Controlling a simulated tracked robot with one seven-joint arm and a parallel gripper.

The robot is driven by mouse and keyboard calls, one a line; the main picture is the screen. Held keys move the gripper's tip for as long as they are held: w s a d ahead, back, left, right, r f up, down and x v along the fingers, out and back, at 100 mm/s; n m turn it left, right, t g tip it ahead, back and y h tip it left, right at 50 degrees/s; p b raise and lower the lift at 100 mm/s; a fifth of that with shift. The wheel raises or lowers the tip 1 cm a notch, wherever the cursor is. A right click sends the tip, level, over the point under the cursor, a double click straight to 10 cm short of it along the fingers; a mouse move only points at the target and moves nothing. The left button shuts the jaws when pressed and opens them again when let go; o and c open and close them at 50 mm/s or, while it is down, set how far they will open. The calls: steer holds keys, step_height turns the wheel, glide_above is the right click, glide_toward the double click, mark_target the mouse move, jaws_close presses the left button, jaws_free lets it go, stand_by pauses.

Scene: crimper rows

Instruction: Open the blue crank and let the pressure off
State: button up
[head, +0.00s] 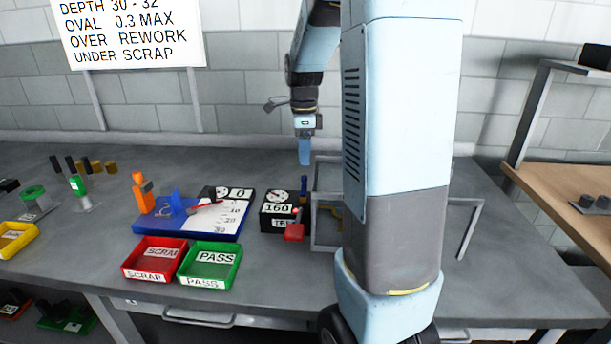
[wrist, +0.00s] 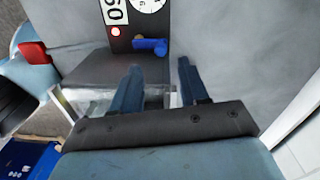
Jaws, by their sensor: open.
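The blue crank (wrist: 150,45) lies across the dark face of the gauge unit (wrist: 100,70) in the wrist view, beside a round white dial and a lit red spot. In the head view my gripper (head: 305,158) hangs above the unit.
A red block (head: 294,232) sits at the unit's front. A metal frame (head: 318,245) stands to its right, partly behind my arm. A blue board (head: 190,222) with a dial and the red SCRAP (head: 154,272) and green PASS (head: 210,280) trays are to the left.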

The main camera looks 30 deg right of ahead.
mark_target(304, 176)
step_height(304, 176, down, 7)
steer(key=shift+s+f, duration=0.15)
steer(key=shift+c, duration=0.3)
jaws_close()
steer(key=shift+d, duration=0.1)
stand_by(0.4)
